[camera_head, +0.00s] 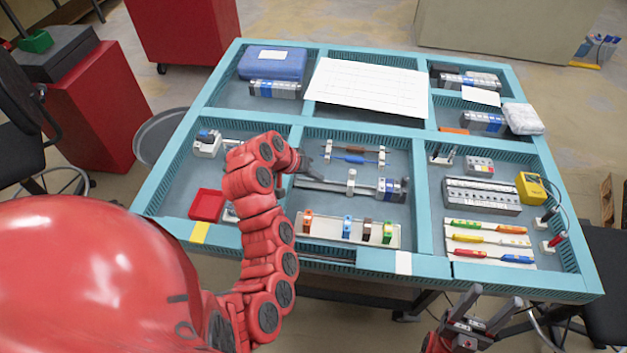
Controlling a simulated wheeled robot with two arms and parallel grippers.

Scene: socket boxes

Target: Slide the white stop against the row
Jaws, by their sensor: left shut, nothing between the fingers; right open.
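In the head view a metal rail (330,185) runs across the middle compartment of the blue-framed table. A white stop (351,182) stands upright on the rail. The row (391,190) of grey modules with a blue part sits at the rail's right end, with a gap between it and the stop. My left gripper (303,165) is shut and empty over the rail's left part, left of the stop; its fingertips are small and hard to make out. My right gripper (487,316) is open and empty, in front of the table's near edge at the lower right.
A rack with blue and brown rods (355,155) lies just behind the rail. A tray with coloured clips (348,231) lies in front. A red bin (207,205) stands at left. Screwdrivers (488,241) and a yellow meter (532,188) lie at right. Blue dividers separate compartments.

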